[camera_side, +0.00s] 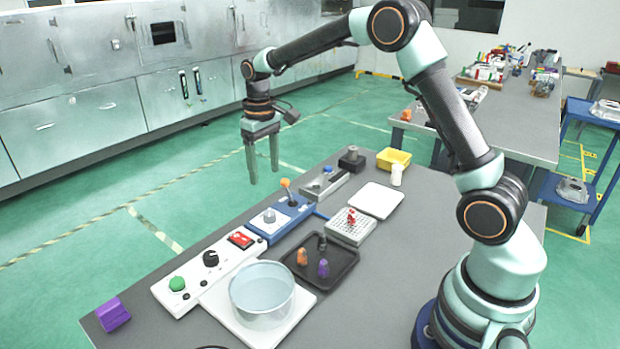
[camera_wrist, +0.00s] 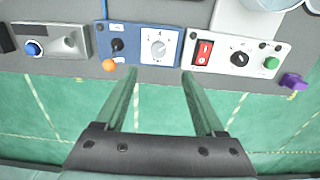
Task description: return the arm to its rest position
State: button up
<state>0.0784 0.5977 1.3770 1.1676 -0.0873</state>
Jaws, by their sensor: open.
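My gripper (camera_side: 262,167) hangs from my arm with its two fingers pointing down, just past the table's far left edge in the side view. The fingers are apart with nothing between them. In the wrist view the open fingers of my gripper (camera_wrist: 160,78) reach toward the table edge, near the blue control box (camera_wrist: 148,45), with green floor below. The blue control box (camera_side: 281,217) carries a lever with an orange knob (camera_side: 286,184) and a dial.
The grey table (camera_side: 385,262) holds a white panel (camera_side: 205,272) with a green knob, a glass bowl (camera_side: 262,290), a dark tray (camera_side: 330,275), a perforated rack (camera_side: 351,228), a yellow bin (camera_side: 393,158) and a purple block (camera_side: 113,314). Open floor lies left of the table.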

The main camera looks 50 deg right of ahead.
jog(key=shift+r, duration=0.1)
jog(key=s+a+r+t, duration=0.2)
jog(key=s+r, duration=0.5)
jog(key=r, duration=0.2)
jog(key=s+a+t, duration=0.2)
jog(key=s+t, duration=0.1)
jog(key=s, duration=1)
jog(key=shift+s+r+t, duration=0.2)
jog(key=shift+s+t, duration=0.05)
jog(key=shift+t, duration=0.05)
jog(key=shift+c, duration=0.3)
